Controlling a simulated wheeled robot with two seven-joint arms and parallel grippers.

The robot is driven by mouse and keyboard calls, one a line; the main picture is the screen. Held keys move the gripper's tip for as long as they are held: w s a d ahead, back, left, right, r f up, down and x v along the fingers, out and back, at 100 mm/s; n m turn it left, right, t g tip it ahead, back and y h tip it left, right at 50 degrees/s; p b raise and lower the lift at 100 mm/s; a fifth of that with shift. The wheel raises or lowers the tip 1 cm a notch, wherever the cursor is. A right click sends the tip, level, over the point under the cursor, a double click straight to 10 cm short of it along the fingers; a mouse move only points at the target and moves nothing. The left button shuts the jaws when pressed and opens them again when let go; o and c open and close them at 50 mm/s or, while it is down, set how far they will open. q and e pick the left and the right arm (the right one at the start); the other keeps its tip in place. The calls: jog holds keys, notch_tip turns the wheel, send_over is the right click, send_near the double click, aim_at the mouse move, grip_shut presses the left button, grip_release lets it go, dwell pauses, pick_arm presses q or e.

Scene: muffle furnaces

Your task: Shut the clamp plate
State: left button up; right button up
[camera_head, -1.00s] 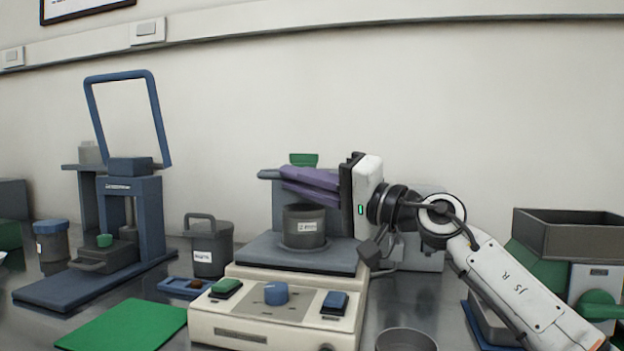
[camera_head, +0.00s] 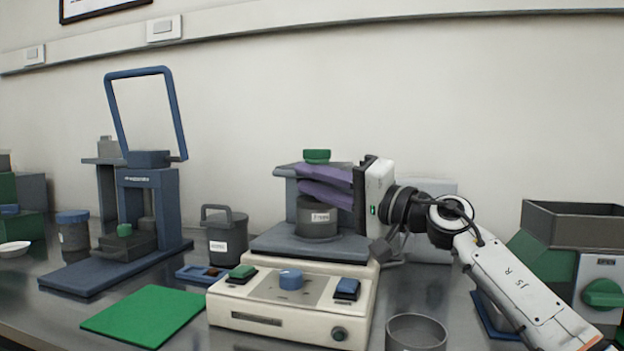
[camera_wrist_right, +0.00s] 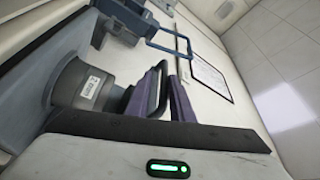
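The clamp plate (camera_head: 285,168) is a flat grey plate above the dark labelled pot (camera_head: 318,226) on the cream bench unit; a green knob (camera_head: 317,156) shows at its top. It looks roughly level in the head view, partly hidden by my gripper. My right gripper (camera_head: 305,184) comes in from the right, its purple fingers in front of and beside the plate, above the pot. In the right wrist view the fingers (camera_wrist_right: 158,98) stand apart with a dark grey part between them. Whether they press on it I cannot tell. The pot (camera_wrist_right: 88,88) is beside them. My left gripper is not seen.
The cream unit (camera_head: 270,322) has green, blue and round controls. A blue press (camera_head: 150,205) and a lidded jug (camera_head: 226,240) stand to the left, a green mat (camera_head: 145,315) at the front. An open grey cup (camera_head: 416,335) and a green hopper machine (camera_head: 560,255) are right.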

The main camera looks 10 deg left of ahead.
jog(key=shift+w+d+f, duration=0.1)
jog(key=shift+f, duration=0.05)
jog(key=v, duration=1)
